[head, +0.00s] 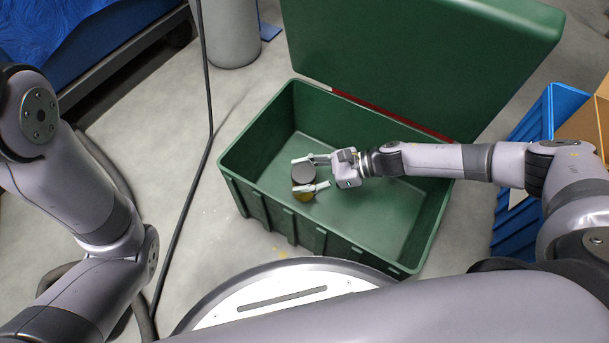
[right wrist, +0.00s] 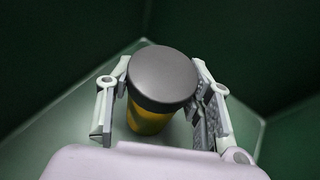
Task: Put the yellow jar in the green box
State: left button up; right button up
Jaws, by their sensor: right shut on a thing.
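The yellow jar (right wrist: 150,122) has a dark grey lid and stands between the fingers of my right gripper (right wrist: 163,95) in the right wrist view. In the head view the jar (head: 303,174) shows mostly as its grey lid, with a bit of yellow below. My right gripper (head: 312,173) is shut on the jar, over the inside of the green box (head: 233,174). I cannot tell whether the jar touches the box floor. The box is open, with its green lid (head: 430,50) tipped back. My left arm shows at the left, but its gripper is out of view.
A blue crate (head: 525,130) with a cardboard box (head: 590,122) stands to the right of the green box. A grey cylinder (head: 230,35) and a blue-covered bed or rack (head: 40,35) are at the back left. A dark cable runs down the floor left of the box.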

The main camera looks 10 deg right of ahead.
jog(key=shift+f, duration=0.2)
jog(key=o, duration=1.5)
